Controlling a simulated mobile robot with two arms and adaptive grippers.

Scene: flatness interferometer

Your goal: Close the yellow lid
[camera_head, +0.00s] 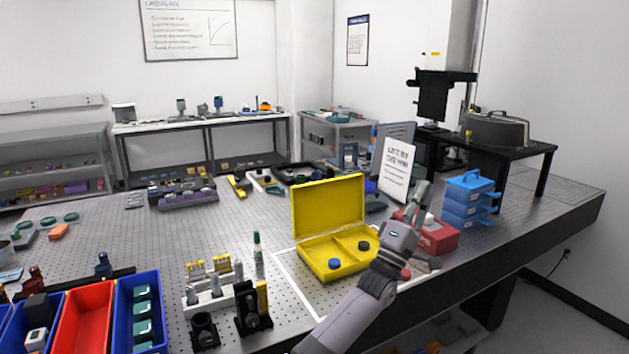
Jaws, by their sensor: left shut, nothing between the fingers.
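A yellow box stands on the perforated table, and its yellow lid (328,204) is open, standing upright at the back of the box. The box base (318,270) has compartments with a blue round piece and a dark round piece inside. My left arm comes up from the bottom, in front of the right part of the box base. My left gripper (421,199) is shut and empty, right of the lid and apart from it, with its fingers pointing up. It hides part of the red box behind it. My right gripper is not in view.
A red box (437,236) and a stack of blue trays (468,203) stand right of the gripper. A white sign (397,168) stands behind it. Bottles and small holders stand left of the yellow box, with blue and red bins (84,318) at the front left.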

